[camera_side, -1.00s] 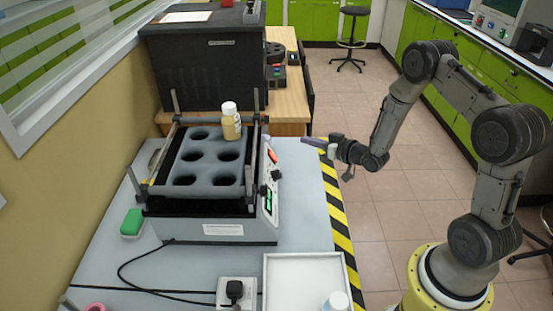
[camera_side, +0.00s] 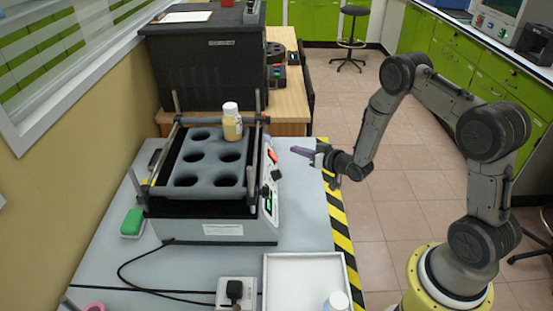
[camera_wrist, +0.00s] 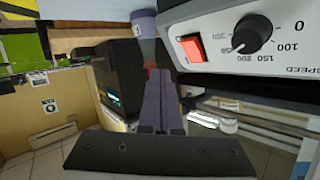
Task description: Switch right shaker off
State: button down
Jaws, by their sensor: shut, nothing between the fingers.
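The shaker (camera_side: 212,232) stands on the grey bench in the side view, with a dark platform of round holes on top. A bottle (camera_side: 232,127) with a white cap and yellowish contents stands in the platform's back right hole. The red switch (camera_side: 272,156) is on the shaker's right-hand panel. In the wrist view the red switch (camera_wrist: 193,47) sits beside a black speed dial (camera_wrist: 252,33). My gripper (camera_side: 293,150) is shut and empty, its purple fingers pointing left towards the panel, a short gap from the switch. The fingers also show in the wrist view (camera_wrist: 160,75).
A large black machine (camera_side: 205,65) stands on a wooden table behind. A white tray (camera_side: 262,270) lies at the front with a white-capped bottle (camera_side: 337,301). A power socket (camera_side: 236,291) and cable lie front left. Yellow-black tape (camera_side: 338,215) marks the bench edge.

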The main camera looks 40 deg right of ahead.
jog(key=shift+w+a+f, duration=1.1)
jog(key=shift+w+a, duration=0.05)
jog(key=shift+a+f, duration=0.1)
dwell(1.3)
jog(key=shift+w+a+f, duration=0.35)
jog(key=shift+w, duration=0.05)
dwell(0.8)
dwell(0.3)
jog(key=shift+s+d+r, duration=0.45)
jog(key=shift+s+d+r, duration=1.4)
jog(key=shift+s+d, duration=0.05)
